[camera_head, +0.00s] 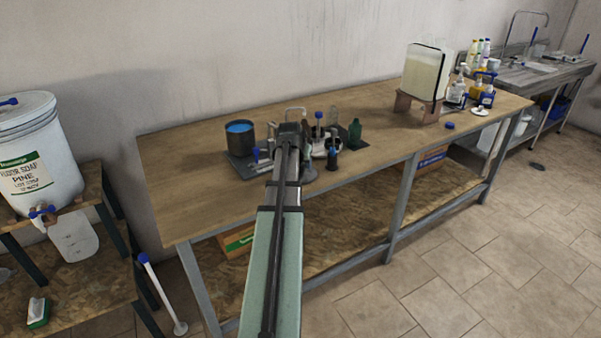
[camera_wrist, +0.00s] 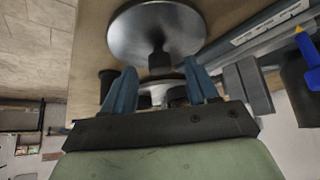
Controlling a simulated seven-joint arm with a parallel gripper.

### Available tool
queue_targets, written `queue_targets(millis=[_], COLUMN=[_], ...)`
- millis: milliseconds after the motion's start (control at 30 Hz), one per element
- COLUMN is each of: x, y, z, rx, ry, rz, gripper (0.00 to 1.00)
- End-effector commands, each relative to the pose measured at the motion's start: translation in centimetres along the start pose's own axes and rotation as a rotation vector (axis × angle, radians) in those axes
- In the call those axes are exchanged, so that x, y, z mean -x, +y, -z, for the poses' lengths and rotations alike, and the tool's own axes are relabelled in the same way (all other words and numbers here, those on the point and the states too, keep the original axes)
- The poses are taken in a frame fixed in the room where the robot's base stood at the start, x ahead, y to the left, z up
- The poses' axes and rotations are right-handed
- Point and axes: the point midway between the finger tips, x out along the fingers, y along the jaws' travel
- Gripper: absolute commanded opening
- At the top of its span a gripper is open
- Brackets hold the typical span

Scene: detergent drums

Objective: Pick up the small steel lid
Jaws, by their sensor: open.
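In the wrist view, a round steel lid (camera_wrist: 140,30) with a dark knob (camera_wrist: 159,59) shows at the top centre. My gripper (camera_wrist: 160,69) is open, its two blue fingers spread to the left and right of the knob. The fingertips lie near the lid's edge in the picture; I cannot tell whether they touch it. Another shiny round metal piece (camera_wrist: 160,87) shows partly between the fingers. In the head view, my gripper (camera_head: 290,130) is over the cluttered part of the bench, and my arm hides much there; I cannot make out the lid.
On the wooden bench (camera_head: 200,190), a dark pot with blue contents (camera_head: 240,137) stands left of my gripper, and a green bottle (camera_head: 355,133) and small bottles stand right. A large clear tank (camera_head: 425,75) is farther right.

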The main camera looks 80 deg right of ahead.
Motion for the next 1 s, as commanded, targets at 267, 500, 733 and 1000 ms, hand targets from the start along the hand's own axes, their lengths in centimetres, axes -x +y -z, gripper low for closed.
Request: queue_targets(millis=[267, 500, 733, 1000], x=[-1.46, -1.42, -1.42, -1.42], y=[-0.02, -0.03, -0.04, -0.04], z=[0.03, 0.02, 0.02, 0.02], rx=[0.0, 0.0, 0.0, 0.0], ry=[0.002, 0.002, 0.002, 0.002], rz=[-0.001, -0.001, -0.001, 0.0], gripper=[0.58, 0.46, 0.24, 0.0])
